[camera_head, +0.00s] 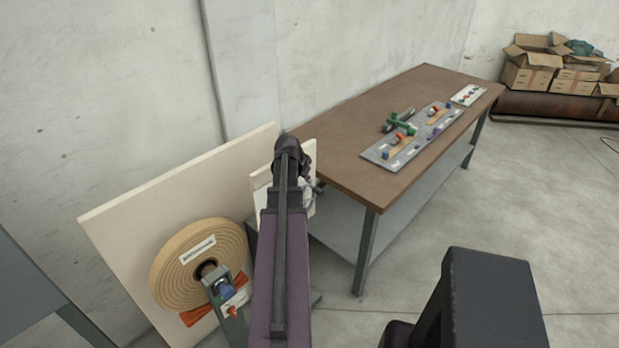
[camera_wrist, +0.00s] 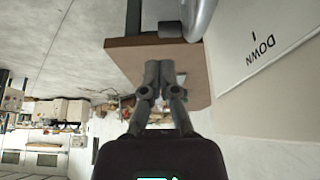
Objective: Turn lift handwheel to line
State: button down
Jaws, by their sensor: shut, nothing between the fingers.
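In the wrist view my gripper (camera_wrist: 166,68) is shut and empty, its two fingertips together. Just beyond the tips, at the top edge, is a curved grey metal piece (camera_wrist: 203,14), apparently part of the lift handwheel's rim. A dark cylindrical piece (camera_wrist: 171,29) sits beside it, perhaps its handle. I cannot tell whether the fingers touch either. A white panel (camera_wrist: 270,75) at the right bears the tilted word DOWN and a short dark line. In the head view the panel (camera_head: 310,152) is mostly hidden behind my arm, which also covers my gripper and most of the wheel.
A large cream board (camera_head: 120,225) with a tan spiral roll (camera_head: 167,285) stands at left. A brown-topped workbench (camera_head: 350,170) stands close on the right, carrying grey trays (camera_head: 377,153) with coloured parts. Cardboard boxes (camera_head: 528,78) lie at the far right. The floor at right is open.

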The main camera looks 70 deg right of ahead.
jog(key=shift+p+v, duration=1.25)
jog(key=shift+v, duration=0.5)
